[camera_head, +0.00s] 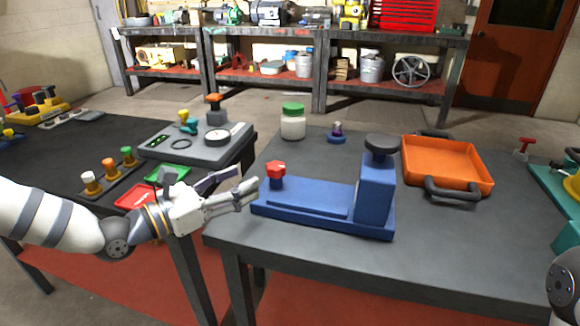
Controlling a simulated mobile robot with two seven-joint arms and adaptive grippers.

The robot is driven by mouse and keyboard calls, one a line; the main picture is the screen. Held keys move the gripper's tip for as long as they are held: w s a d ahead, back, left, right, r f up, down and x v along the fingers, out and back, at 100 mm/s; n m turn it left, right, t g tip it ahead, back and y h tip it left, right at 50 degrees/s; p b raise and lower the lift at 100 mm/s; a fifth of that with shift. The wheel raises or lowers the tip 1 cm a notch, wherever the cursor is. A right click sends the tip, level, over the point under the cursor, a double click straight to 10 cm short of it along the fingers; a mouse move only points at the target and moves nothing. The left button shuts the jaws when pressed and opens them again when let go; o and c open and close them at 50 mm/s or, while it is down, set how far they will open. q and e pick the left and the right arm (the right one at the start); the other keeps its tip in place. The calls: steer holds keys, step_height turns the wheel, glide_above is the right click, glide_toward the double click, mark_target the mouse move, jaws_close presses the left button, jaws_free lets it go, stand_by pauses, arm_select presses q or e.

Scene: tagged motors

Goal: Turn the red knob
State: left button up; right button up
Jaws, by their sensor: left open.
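The red knob (276,168) stands upright on a short dark post at the left end of a blue device (310,205). The blue device lies on the grey table and has a taller block with a black round knob (382,143) at its right end. My left gripper (246,192) is just left of the red knob, its fingers pointing right towards it. It is open and looks empty, with a small gap to the knob. My right gripper is out of view; only part of my right arm shows at the lower right edge.
An orange tray (488,184) with dark handles sits at the right. A white jar with a green lid (292,122) and a small purple-topped item (337,133) stand behind the device. A grey control panel (210,152) is on the left table. The front of the grey table is clear.

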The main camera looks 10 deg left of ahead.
mark_target(276, 166)
arm_select(q)
steer(key=x, duration=0.6)
steer(key=b+x, duration=0.1)
steer(key=x, duration=0.2)
steer(key=shift+s+d+f, duration=0.1)
steer(key=shift+f, duration=0.3)
steer(key=shift+w+d, duration=0.15)
steer(key=shift+w, duration=0.15)
steer(key=shift+r, duration=0.1)
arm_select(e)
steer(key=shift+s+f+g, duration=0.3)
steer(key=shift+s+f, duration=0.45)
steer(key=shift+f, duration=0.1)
arm_select(q)
steer(key=shift+c, duration=0.4)
steer(key=c, duration=1.1)
steer(key=shift+o, duration=0.2)
steer(key=shift+s+r+y+p, duration=0.15)
steer(key=shift+r+y+p, duration=0.15)
steer(key=shift+p, duration=0.1)
steer(key=shift+d+n, duration=0.1)
steer(key=shift+n, duration=0.2)
steer(key=shift+f+y, duration=0.25)
steer(key=shift+y, duration=0.05)
steer(key=shift+f, duration=0.1)
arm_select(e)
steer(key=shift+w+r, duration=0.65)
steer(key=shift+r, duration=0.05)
